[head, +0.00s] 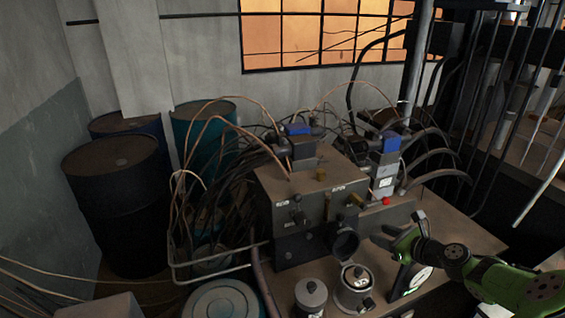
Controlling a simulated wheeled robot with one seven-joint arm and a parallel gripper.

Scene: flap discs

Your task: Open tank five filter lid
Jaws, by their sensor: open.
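Two grey metal canisters stand at the front of the bench. The left canister (311,294) has a closed top with a small knob. The right canister (356,290) shows a pale ring and inner part at its top. A dark round disc (345,244) stands tilted up just behind it and looks like a raised lid. I cannot read which is tank five. My gripper (384,238) is open and empty, to the right of the disc and above the bench, apart from the disc as far as I can tell. My green arm reaches in from the lower right.
A grey machine block (322,203) with valves, hoses and wires fills the bench (455,228) behind the canisters. A dial gauge (421,277) stands at right, below my arm. Dark drums (112,200) and a teal drum (205,135) stand at left. A bent metal rail (205,278) is at front left.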

